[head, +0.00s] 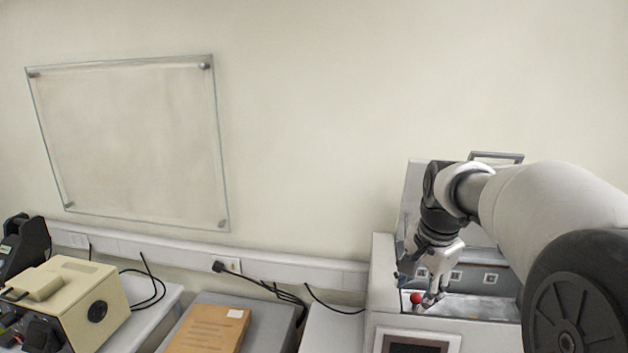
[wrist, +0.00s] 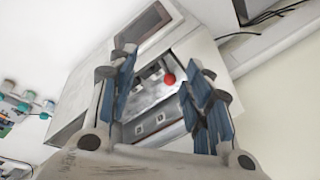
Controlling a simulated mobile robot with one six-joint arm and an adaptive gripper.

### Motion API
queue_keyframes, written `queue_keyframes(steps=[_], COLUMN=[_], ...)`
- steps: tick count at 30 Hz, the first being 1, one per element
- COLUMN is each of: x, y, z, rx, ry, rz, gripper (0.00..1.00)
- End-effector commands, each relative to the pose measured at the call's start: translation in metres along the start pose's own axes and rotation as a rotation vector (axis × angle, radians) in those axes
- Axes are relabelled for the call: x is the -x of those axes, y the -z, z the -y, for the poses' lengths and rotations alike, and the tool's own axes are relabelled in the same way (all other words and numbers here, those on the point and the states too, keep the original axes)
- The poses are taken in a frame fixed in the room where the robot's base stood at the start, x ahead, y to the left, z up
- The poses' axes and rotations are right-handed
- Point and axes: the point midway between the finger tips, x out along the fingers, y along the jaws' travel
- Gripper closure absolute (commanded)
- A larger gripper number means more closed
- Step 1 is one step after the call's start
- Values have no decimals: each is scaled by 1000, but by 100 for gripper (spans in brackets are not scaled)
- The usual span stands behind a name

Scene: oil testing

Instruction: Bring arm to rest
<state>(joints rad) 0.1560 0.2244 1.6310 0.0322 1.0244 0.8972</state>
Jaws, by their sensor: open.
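My gripper (head: 424,287) is open and empty, pointing down over the open chamber of a white instrument at the right of the head view. In the wrist view my gripper's two blue-padded fingers (wrist: 160,95) stand wide apart, with the white instrument (wrist: 85,75) between and behind them. A small red ball-like knob (head: 416,297) shows beside my fingertips; in the wrist view the red knob (wrist: 169,79) appears between the fingers, apart from both. What it is attached to is unclear. My arm reaches in from the right.
The instrument's raised lid (head: 412,190) stands behind my gripper, and its screen (head: 415,343) faces front. A beige device (head: 75,300) and a brown box (head: 208,328) stand to the left. Black cables (head: 280,292) lie along the wall. A clear panel (head: 130,140) hangs above.

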Motion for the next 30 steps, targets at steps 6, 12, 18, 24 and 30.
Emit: queue_keyframes(steps=[6, 12, 18, 24, 30], x=[4, -19, -56, -75, -75], y=[-82, -150, -198, -216, -217], z=[-75, -153, -217, -243, -244], rx=[356, 680, 941, 1053, 1058], ry=[42, 68, 83, 87, 87], rz=[-35, -74, -110, -126, -126], gripper=[54, 54, 54, 54, 54])
